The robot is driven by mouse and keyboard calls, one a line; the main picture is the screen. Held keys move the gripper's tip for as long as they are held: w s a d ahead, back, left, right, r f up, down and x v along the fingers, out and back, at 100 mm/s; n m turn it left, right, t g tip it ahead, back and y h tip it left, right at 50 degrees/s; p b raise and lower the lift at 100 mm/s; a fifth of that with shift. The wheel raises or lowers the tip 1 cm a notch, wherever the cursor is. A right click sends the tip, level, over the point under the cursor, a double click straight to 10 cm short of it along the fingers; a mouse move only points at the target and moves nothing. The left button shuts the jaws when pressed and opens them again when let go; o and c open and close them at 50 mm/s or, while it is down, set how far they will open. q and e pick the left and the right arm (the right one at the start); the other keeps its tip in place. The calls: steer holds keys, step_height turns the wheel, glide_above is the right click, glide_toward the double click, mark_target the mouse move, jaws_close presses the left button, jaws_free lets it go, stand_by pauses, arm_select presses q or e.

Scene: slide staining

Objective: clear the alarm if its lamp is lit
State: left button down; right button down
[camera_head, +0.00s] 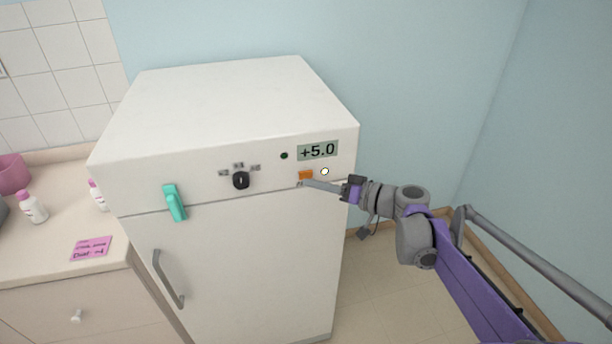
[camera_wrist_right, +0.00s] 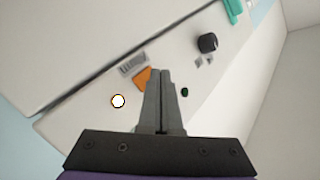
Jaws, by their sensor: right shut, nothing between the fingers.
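A white fridge (camera_head: 232,95) stands against the wall with a control strip on its upper front. An orange button (camera_head: 305,175) sits there below the display (camera_head: 317,150), which reads +5.0. A round lamp (camera_head: 325,171) right of the button looks bright white with an orange rim, so it appears lit. A small dark green round lamp (camera_head: 284,155) looks unlit. My right gripper (camera_head: 303,184) is shut and empty, its tips at the button's lower edge; touching or not I cannot tell. In the wrist view the tips (camera_wrist_right: 160,72) are beside the orange button (camera_wrist_right: 142,78). My left gripper is out of view.
A black knob (camera_head: 240,180) with grey labels and a teal latch (camera_head: 174,203) are left on the fridge front, above a grey door handle (camera_head: 168,279). A counter (camera_head: 50,253) at left holds white bottles and a pink note (camera_head: 91,248).

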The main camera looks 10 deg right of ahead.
steer(key=shift+w, duration=0.1)
stand_by(0.7)
steer(key=shift+w, duration=0.4)
steer(key=shift+w, duration=0.3)
stand_by(0.5)
steer(key=shift+s, duration=0.1)
steer(key=shift+s+p, duration=0.35)
steer(key=shift+s, duration=0.35)
steer(key=s, duration=0.5)
steer(key=shift+d, duration=0.1)
stand_by(0.4)
stand_by(0.5)
